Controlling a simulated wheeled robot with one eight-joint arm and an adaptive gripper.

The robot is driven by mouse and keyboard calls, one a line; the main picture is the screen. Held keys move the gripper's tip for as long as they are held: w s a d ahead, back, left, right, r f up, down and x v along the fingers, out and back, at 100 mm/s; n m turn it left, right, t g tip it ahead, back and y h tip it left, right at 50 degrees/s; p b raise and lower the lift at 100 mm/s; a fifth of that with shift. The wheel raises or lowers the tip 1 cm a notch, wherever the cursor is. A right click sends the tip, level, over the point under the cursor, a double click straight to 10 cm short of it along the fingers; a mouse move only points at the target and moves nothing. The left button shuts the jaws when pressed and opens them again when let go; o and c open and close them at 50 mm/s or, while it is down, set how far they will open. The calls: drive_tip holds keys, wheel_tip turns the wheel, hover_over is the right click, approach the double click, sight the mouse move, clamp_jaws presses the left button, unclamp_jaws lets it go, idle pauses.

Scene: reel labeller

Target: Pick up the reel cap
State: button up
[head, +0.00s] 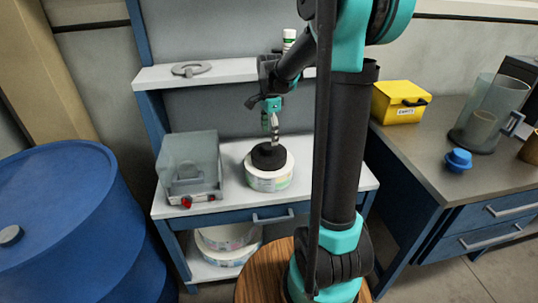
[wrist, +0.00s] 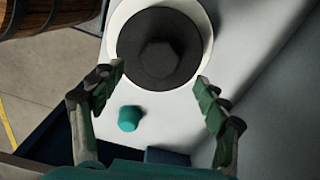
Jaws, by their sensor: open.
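The reel cap (head: 268,156) is a black disc with a raised knob. It lies on top of a white label reel (head: 268,180) on the workbench in the head view. In the wrist view the cap (wrist: 130,48) has a six-sided knob in its middle and sits inside the pale ring of the reel (wrist: 113,22). My gripper (head: 270,128) is right above the cap in the head view, pointing down. In the wrist view my gripper (wrist: 161,79) is open and empty, its fingertips apart at the near side of the cap. I cannot tell whether they touch it.
A grey-lidded device (head: 190,168) with a red button stands left of the reel. A grey ring (head: 191,69) lies on the shelf above. A teal cylinder (wrist: 129,118) shows between my fingers.

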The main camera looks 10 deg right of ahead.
sight(269, 145)
wheel_tip(269, 145, down, 5)
drive_tip(key=shift+s+a+r, duration=0.1)
drive_tip(key=shift+a, duration=0.05)
drive_tip(key=shift+c, duration=0.2)
drive_tip(key=c, duration=1.3)
drive_tip(key=shift+c, duration=0.2)
wheel_tip(269, 145, up, 27)
idle(0.8)
